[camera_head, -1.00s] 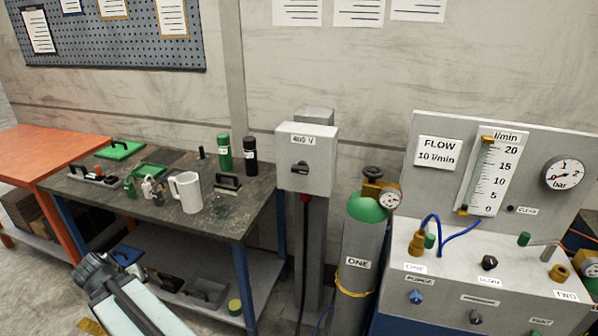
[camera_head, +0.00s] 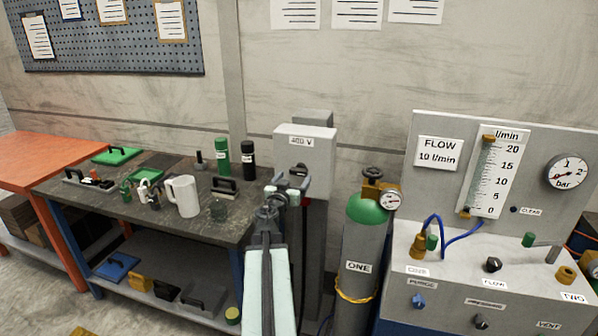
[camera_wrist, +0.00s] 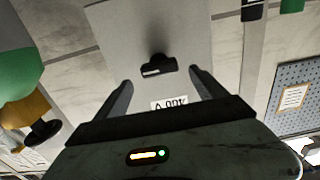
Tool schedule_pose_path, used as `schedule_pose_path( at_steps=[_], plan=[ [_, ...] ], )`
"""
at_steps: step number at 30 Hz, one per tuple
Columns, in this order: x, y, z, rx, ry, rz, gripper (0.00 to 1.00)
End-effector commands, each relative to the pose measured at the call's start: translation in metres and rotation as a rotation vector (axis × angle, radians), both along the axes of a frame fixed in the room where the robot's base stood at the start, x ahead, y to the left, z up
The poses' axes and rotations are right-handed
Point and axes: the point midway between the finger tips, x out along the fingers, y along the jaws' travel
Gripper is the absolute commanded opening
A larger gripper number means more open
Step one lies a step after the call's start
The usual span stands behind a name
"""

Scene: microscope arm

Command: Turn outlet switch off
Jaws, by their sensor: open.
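The outlet box is a light grey box labelled 400 V (camera_head: 318,160) on a grey post against the wall. Its black rotary switch (camera_wrist: 157,66) shows in the wrist view, which sees the box upside down, with the handle lying roughly crosswise. My gripper (camera_wrist: 161,77) is open and empty, with one finger on either side of the switch. The fingers look apart from the switch; the exact gap to the box face cannot be told.
A grey gas cylinder with a green top (camera_head: 368,210) and a gauge stands close right of the box. A dark workbench (camera_head: 110,205) with a white mug (camera_head: 184,196) and tools is at left. A flow panel (camera_head: 450,185) stands at right.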

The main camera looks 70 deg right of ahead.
Motion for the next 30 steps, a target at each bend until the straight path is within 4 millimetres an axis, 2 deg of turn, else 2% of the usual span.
schedule_pose_path(
  at_steps=[6, 9, 17, 20, 24, 25, 27, 30],
  plan=[
    [0.004, -0.045, 0.000, 0.001, 0.000, -0.002, 0.81],
    [0.005, -0.058, 0.000, 0.001, 0.000, 0.000, 0.81],
    [0.005, -0.061, 0.000, 0.001, 0.000, 0.001, 0.81],
    [0.005, -0.060, 0.000, 0.001, 0.000, 0.001, 0.59],
    [0.005, -0.060, 0.000, 0.001, 0.000, 0.001, 0.20],
    [0.007, -0.079, 0.000, 0.001, 0.000, -0.001, 0.18],
    [0.005, -0.066, 0.000, 0.001, 0.002, 0.001, 0.18],
    [0.005, -0.062, 0.000, 0.000, 0.011, 0.001, 0.18]
  ],
)
